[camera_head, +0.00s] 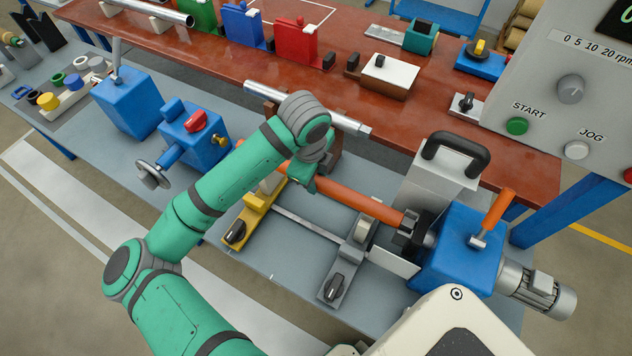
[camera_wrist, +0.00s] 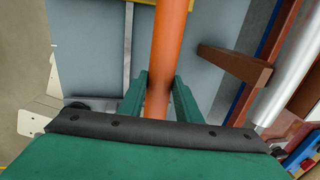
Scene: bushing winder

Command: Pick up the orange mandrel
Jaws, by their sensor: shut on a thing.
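The orange mandrel (camera_head: 360,201) is a long smooth rod above the grey bench. Its right end meets the dark chuck (camera_head: 412,236) on the blue headstock (camera_head: 458,252); whether it sits inside the chuck I cannot tell. My gripper (camera_head: 306,182) is at the mandrel's left part, mostly hidden by my wrist in the head view. In the wrist view the mandrel (camera_wrist: 169,45) runs between the two green fingers of my gripper (camera_wrist: 160,92), which is shut on it.
A yellow support (camera_head: 258,206) and a grey support (camera_head: 352,254) stand on the bench below the mandrel. A blue tailstock with a handwheel (camera_head: 194,137) is at left. A silver rod (camera_head: 345,122) lies behind on brown stands. The control box (camera_head: 560,95) is at upper right.

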